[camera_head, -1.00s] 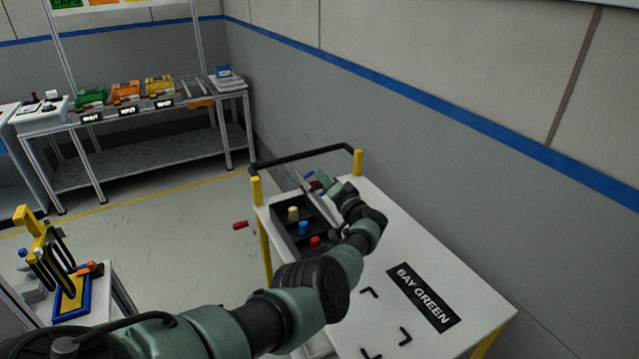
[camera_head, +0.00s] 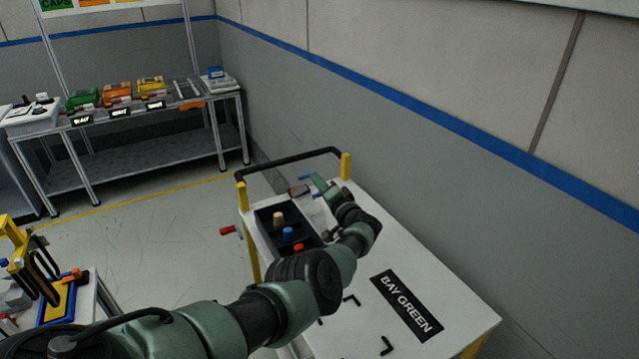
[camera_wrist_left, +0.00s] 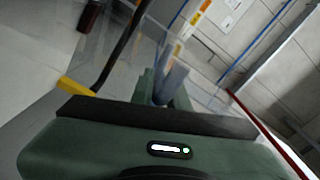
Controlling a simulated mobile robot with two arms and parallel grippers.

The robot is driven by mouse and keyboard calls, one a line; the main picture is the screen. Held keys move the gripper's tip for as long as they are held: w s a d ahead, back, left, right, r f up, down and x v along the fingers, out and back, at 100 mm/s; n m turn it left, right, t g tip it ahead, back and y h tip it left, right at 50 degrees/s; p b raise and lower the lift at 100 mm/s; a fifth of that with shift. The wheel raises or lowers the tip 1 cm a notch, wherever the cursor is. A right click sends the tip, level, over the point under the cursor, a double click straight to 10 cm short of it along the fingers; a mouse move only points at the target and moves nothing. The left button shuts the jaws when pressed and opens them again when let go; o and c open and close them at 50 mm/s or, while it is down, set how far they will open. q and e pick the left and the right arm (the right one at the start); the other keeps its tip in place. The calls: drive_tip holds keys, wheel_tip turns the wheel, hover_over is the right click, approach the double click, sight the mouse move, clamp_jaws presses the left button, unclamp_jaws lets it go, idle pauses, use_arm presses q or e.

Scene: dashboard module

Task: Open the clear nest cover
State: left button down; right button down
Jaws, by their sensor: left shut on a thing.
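My left gripper (camera_head: 314,183) is at the back of the white bay cart, beyond the dark tray. In the left wrist view its fingers (camera_wrist_left: 163,90) are shut on a blue-grey grip-like piece (camera_wrist_left: 170,84). A see-through panel, seemingly the clear nest cover (camera_wrist_left: 130,62), spreads around that piece in the left wrist view. In the head view the cover is very faint, and its tilt and hinge are hard to tell. My arm hides part of the cart top. My right gripper is out of view.
The dark tray (camera_head: 263,221) holds a tan, a blue and a red peg. A black rail (camera_head: 290,162) on yellow posts edges the cart. The BAY GREEN label (camera_head: 407,305) lies on bare cart top. A wall stands close on the right.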

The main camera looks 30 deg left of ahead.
use_arm(q)
drive_tip(key=c, duration=1.5)
unclamp_jaws()
drive_tip(key=shift+s+f, duration=0.1)
drive_tip(key=shift+f, duration=0.2)
drive_tip(key=shift+o, duration=0.2)
drive_tip(key=shift+d+r, duration=0.15)
drive_tip(key=p+v, duration=0.4)
drive_tip(key=v, duration=0.3)
drive_tip(key=shift+d+f, duration=0.15)
drive_tip(key=shift+f, duration=0.1)
drive_tip(key=shift+s+d, duration=0.1)
